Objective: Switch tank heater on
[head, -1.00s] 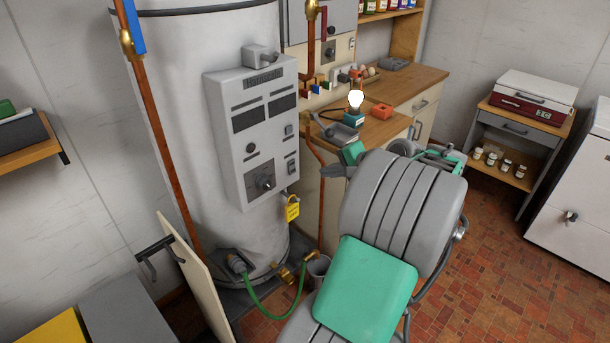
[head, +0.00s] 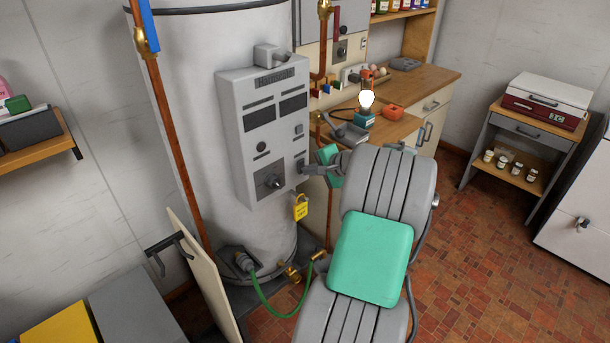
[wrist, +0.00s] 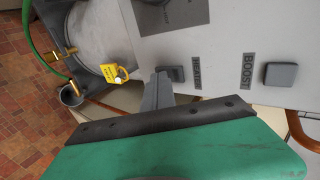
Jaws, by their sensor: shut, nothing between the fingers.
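The grey control box (head: 237,135) is mounted on the front of the white tank (head: 190,110). In the wrist view, a dark rocker switch (wrist: 175,73) sits beside a label that seems to read HEATER. A larger grey button (wrist: 281,75) sits beside the BOOST label. My gripper (wrist: 158,82) is shut and empty, its grey fingertips right by the heater switch; I cannot tell whether they touch it. In the head view, my gripper (head: 311,169) is at the lower right edge of the box. The switch's on or off position is unclear.
A dark knob (head: 271,182) is left of my gripper. A copper pipe and a wooden counter (head: 430,84) with a lit lamp (head: 366,101) stand behind.

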